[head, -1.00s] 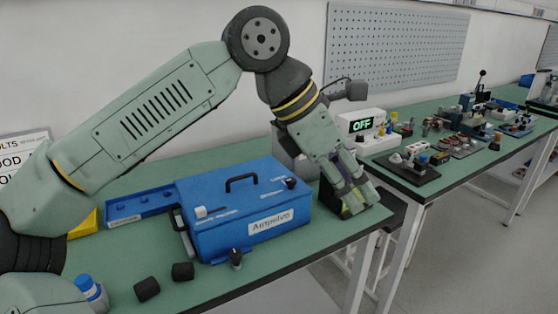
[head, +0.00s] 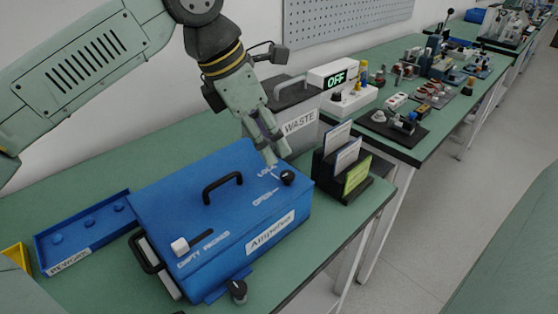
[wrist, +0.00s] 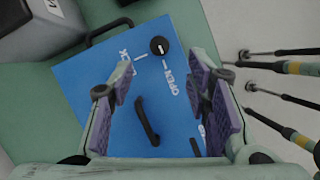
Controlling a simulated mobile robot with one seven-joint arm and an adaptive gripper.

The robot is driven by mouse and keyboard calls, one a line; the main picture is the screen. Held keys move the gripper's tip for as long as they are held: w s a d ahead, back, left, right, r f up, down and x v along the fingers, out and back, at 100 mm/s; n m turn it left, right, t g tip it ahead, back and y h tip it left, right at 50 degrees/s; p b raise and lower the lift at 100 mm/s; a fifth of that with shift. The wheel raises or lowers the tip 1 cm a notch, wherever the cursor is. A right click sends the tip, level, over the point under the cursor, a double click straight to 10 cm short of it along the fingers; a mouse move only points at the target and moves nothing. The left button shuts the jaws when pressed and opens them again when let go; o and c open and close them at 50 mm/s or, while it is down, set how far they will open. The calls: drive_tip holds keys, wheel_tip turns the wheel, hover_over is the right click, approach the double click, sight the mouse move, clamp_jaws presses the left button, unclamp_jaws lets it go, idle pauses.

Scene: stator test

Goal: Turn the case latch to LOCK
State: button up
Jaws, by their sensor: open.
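The blue case (head: 215,215) labelled Ampelvo stands on the green bench. Its black round latch knob (head: 287,177) is on the top at the right end, between the LOCK and OPEN labels. In the wrist view the knob (wrist: 159,46) has a short white mark that appears to face the OPEN tick. My gripper (head: 275,152) is above the case's right end, close to the knob on its far left side. Its purple-padded fingers are spread apart and empty in the wrist view (wrist: 160,92). I cannot tell whether a fingertip touches the case.
A grey WASTE bin (head: 297,120) stands behind the case, and a black card holder (head: 342,165) at its right. A black handle (head: 222,186) rises from the lid. A white slider (head: 180,246) is at the front left. A blue REWORK tray (head: 85,230) lies left.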

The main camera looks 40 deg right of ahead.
sight(287, 173)
drive_tip(key=p+x, duration=0.1)
drive_tip(key=x, duration=0.7)
drive_tip(key=shift+f, duration=0.2)
drive_tip(key=shift+c, duration=0.5)
drive_tip(key=shift+w, duration=0.1)
clamp_jaws()
